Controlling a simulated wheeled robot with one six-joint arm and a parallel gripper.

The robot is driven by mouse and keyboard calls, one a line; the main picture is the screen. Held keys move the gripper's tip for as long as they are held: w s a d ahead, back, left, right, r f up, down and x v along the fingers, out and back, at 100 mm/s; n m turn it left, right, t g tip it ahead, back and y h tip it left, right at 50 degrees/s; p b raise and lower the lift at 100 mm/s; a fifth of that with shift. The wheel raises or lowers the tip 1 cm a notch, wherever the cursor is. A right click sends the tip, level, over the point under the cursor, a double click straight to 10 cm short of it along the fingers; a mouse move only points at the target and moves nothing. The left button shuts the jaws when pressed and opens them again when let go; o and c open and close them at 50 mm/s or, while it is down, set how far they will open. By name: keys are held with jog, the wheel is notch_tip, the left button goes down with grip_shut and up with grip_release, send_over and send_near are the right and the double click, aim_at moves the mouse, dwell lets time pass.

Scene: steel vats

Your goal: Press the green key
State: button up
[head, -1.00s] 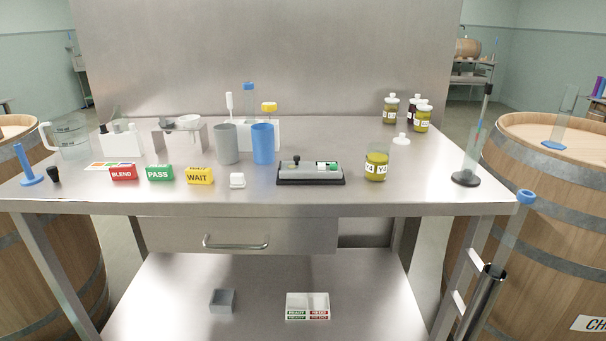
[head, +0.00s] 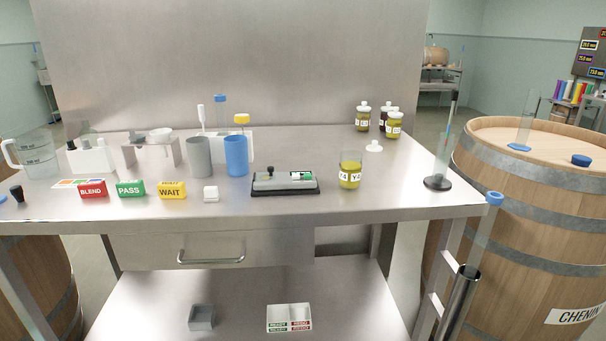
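A small grey device on a black base (head: 285,188) lies on the steel table, right of the middle. A dark knob (head: 270,171) stands up on its left part. A green PASS block (head: 130,189) stands further left on the table. My gripper is not in view.
A blue cup (head: 236,156) and a grey cup (head: 199,157) stand behind and left of the device. A jar of yellow-green liquid (head: 350,171) stands to its right. The table's front strip before the device is clear. A barrel (head: 545,215) stands at the right.

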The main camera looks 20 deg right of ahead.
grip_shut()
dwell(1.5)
